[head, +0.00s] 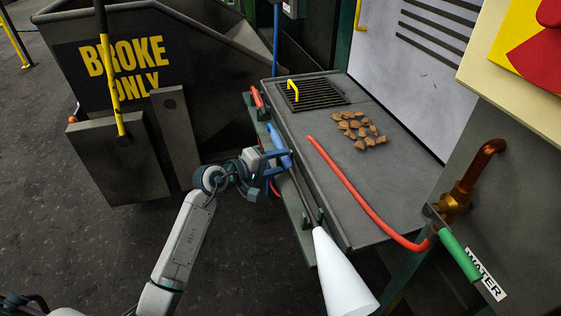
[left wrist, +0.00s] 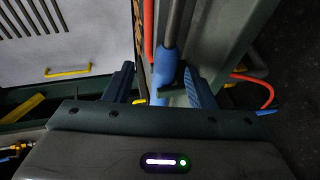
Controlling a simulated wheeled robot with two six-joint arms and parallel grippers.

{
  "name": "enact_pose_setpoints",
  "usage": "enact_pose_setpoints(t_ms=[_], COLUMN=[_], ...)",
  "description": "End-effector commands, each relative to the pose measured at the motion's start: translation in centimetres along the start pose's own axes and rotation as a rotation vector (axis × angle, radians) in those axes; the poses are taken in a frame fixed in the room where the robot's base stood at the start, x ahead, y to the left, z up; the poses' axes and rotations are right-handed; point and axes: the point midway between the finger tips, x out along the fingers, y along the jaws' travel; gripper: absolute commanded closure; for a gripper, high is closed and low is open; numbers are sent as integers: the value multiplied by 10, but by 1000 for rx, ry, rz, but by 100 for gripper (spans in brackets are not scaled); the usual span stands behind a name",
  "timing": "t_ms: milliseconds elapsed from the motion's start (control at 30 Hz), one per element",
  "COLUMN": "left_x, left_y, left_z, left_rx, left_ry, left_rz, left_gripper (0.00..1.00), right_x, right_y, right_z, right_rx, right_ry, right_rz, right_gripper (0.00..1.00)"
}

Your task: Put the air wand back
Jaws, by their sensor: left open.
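The air wand has a blue handle (head: 280,146) and a thin grey tube (head: 301,196). It lies along the green side ledge (head: 307,243) of the grey table. A pale white cone (head: 342,276) spreads from the tube's near end. My left gripper (head: 270,158) is at the blue handle. In the left wrist view my left gripper (left wrist: 161,88) is open, with the blue handle (left wrist: 166,68) between its fingers, nearer the right one. Whether the fingers touch it I cannot tell. My right gripper is not in view.
The grey table (head: 410,190) bears a grate (head: 318,96) with a yellow handle, several brown pieces (head: 358,130) and a red hose (head: 355,190). The hose runs to a copper water valve (head: 456,203) with a green handle. A dark bin (head: 180,50) stands behind left. The floor at left is clear.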

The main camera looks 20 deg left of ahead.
Motion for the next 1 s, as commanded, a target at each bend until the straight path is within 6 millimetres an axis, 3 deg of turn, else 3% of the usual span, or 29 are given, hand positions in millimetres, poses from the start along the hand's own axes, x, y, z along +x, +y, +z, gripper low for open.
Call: enact_pose_setpoints(t_ms=[300,500,1000], left_x=[-60,-84,-93], left_y=[-2,-1,1], left_z=[0,0,0], left_rx=[5,3,0], left_ry=[0,0,-1], left_rz=[-4,-1,1], left_gripper=[50,50,50], right_x=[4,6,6], right_y=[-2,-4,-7], right_z=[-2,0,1], right_rx=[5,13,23], right_ry=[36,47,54], right_rz=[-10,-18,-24], right_gripper=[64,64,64])
